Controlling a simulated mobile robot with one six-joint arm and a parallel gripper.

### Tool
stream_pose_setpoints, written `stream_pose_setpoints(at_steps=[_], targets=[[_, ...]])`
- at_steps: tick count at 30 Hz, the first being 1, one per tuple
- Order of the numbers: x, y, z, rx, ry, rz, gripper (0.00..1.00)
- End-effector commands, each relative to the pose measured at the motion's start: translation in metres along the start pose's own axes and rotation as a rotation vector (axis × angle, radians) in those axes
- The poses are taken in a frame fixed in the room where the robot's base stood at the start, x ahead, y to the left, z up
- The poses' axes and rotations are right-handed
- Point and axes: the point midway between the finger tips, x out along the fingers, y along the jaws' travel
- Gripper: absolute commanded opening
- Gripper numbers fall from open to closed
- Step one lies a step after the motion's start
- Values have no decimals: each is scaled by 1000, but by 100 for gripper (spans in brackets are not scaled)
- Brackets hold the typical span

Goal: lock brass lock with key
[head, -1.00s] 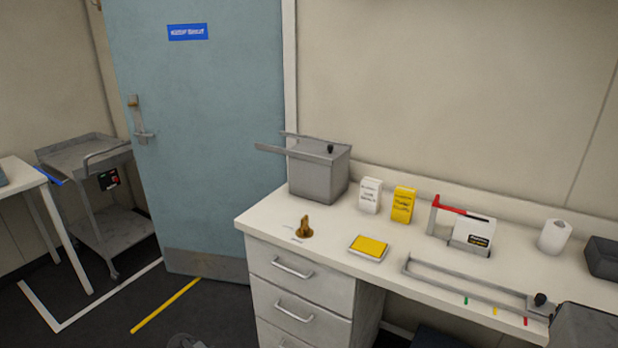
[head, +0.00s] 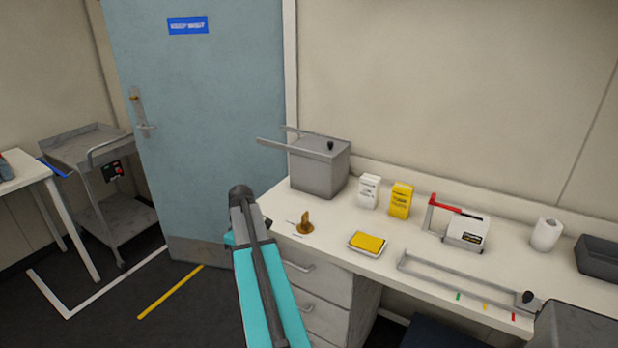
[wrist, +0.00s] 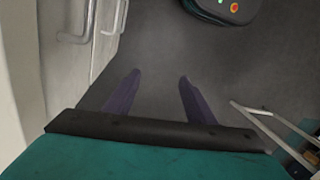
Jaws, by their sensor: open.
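A small brass-coloured piece (head: 305,224) stands on the near left part of the white desk; its shape is too small to tell for certain whether it is the key. A brass-coloured lock fitting (head: 135,98) shows on the blue door's metal plate above the lever handle. My gripper (wrist: 160,76) shows in the wrist view with its two purple fingers wide apart and nothing between them, over the dark floor. In the head view my teal arm rises in front of the desk's left end, and the fingers cannot be made out there.
The desk (head: 340,232) holds a grey box with a lever (head: 320,170), white and yellow cartons, a yellow pad (head: 368,243) and a long metal bracket. Drawer handles (wrist: 75,35) lie close at left in the wrist view. A grey cart (head: 85,150) stands left of the door.

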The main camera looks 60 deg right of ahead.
Motion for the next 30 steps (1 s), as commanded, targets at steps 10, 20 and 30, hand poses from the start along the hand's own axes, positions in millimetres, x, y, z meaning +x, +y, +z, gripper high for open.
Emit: stream_pose_setpoints(at_steps=[10, 20, 30], targets=[[-137, 65, 51, -22, 74, 49, 50], [-250, 115, 132, 84, 145, 139, 50], [-284, 127, 164, 126, 166, 173, 50]])
